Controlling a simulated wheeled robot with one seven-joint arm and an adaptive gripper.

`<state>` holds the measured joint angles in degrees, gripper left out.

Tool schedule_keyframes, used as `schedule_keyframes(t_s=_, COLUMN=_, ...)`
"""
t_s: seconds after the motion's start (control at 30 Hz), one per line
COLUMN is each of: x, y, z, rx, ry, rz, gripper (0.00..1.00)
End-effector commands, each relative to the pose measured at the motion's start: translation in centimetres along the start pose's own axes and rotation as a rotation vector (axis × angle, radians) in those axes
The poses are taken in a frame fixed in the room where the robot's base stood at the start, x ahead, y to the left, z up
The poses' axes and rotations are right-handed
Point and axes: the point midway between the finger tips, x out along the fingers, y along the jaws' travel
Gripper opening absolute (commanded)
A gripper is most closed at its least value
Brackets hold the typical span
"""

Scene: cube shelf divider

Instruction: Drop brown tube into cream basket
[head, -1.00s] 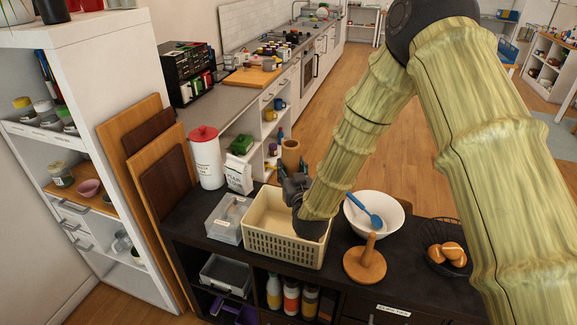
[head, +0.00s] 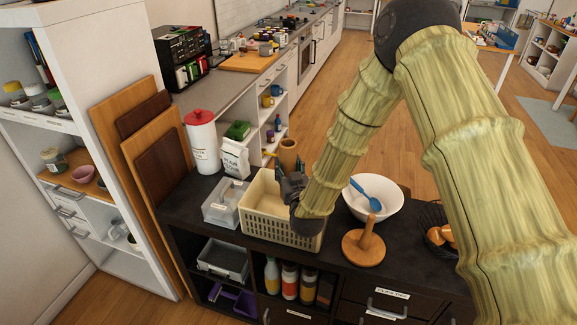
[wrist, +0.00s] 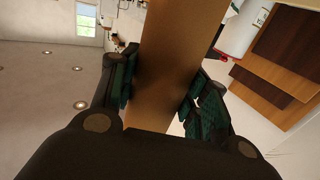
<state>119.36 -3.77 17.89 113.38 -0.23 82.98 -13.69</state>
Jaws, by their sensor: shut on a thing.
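The brown tube (head: 288,154) stands roughly upright between the fingers of my gripper (head: 290,172) in the head view. In the wrist view the tube (wrist: 175,65) runs up between the dark green finger pads of my gripper (wrist: 160,95), which is shut on it. The tube's lower end is hidden. The cream basket (head: 277,232) sits on the dark counter, its near wall slotted. My wrist is over the basket's right part and hides some of its inside. The tube shows behind and above the basket's far rim in the picture; its exact height cannot be told.
A clear grey bin (head: 222,204) stands left of the basket on the dark counter (head: 185,212). A white bowl (head: 385,208) with a blue spoon and a wooden holder (head: 364,246) are on the right. A flour bag (head: 235,160) and white canister (head: 202,145) stand behind.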

Motion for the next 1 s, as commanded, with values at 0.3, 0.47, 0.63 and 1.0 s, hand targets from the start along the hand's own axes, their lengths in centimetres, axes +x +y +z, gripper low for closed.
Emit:
schedule_keyframes(t_s=0.3, x=0.0, y=0.0, z=0.0, rx=0.000, ry=0.000, rz=0.000, gripper=0.70)
schedule_keyframes(t_s=0.47, x=0.0, y=0.0, z=0.0, rx=0.000, ry=0.000, rz=0.000, gripper=0.70)
schedule_keyframes(t_s=0.63, x=-0.6, y=0.0, z=0.1, rx=0.000, ry=-0.001, rz=0.000, gripper=0.70)
schedule_keyframes(t_s=1.0, x=-3.6, y=0.0, z=0.0, rx=0.000, ry=0.000, rz=0.000, gripper=0.70)
